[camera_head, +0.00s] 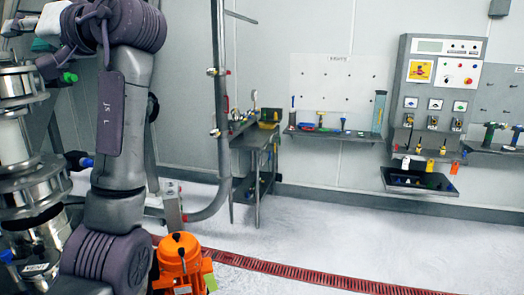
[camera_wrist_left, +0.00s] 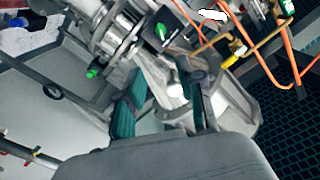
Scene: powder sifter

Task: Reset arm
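In the left wrist view, my left gripper (camera_wrist_left: 163,92) shows two teal-lined fingers standing well apart with a gap between them. I see nothing held in it. Steel pipework of the powder sifter (camera_wrist_left: 112,30) lies beyond the fingertips, with a green-capped part near it. In the head view, my left arm fills the left side and is bent. The gripper is mostly hidden at the upper left there. The steel sifter stack (camera_head: 18,135) stands at the left edge, partly behind my arm. My right gripper is in neither view.
An orange motor (camera_head: 182,262) stands on the floor close to my arm. A metal pipe frame (camera_head: 216,100) rises behind it. A small table (camera_head: 250,140), a tool shelf (camera_head: 335,133) and a control panel (camera_head: 436,85) line the back wall.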

